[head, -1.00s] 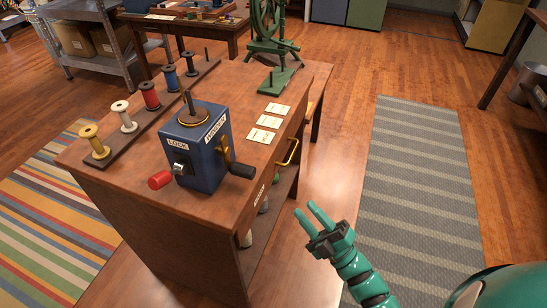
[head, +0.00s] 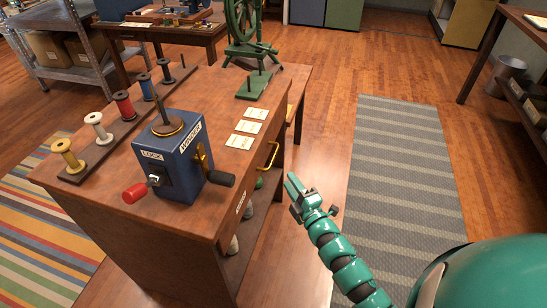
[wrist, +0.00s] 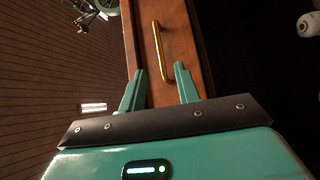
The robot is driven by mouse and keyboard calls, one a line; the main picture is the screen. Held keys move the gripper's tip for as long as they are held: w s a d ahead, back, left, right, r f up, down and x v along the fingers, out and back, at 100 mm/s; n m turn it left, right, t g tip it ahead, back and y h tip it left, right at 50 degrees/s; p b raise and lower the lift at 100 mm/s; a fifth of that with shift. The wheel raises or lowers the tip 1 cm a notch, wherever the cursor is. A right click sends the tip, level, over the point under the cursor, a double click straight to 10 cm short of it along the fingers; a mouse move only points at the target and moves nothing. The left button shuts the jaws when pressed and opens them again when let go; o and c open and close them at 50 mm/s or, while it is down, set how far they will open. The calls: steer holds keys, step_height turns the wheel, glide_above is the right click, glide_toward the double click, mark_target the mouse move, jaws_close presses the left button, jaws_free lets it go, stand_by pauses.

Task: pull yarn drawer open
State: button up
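The yarn drawer (wrist: 175,30) is a brown wooden front with a brass bar handle, set in the right side of the wooden bench (head: 200,238). The brass handle (head: 273,155) shows in the head view, and in the wrist view the handle (wrist: 159,52) lies beyond the fingertips, roughly between them. My gripper (wrist: 159,72) is open and empty, its two teal fingers apart. In the head view my gripper (head: 297,184) is just right of the handle, not touching it. The drawer looks shut.
A blue winder box (head: 172,163) with a red knob and black crank stands on the bench. Several spools (head: 123,104) stand in a rack at left. A green spinning wheel (head: 245,30) is behind. Open floor with a grey striped rug (head: 405,180) lies right.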

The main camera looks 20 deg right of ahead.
mark_target(274, 155)
steer(key=x, duration=1.1)
steer(key=shift+w+a+r, duration=0.1)
steer(key=shift+w, duration=0.2)
steer(key=shift+c, duration=0.4)
jaws_close()
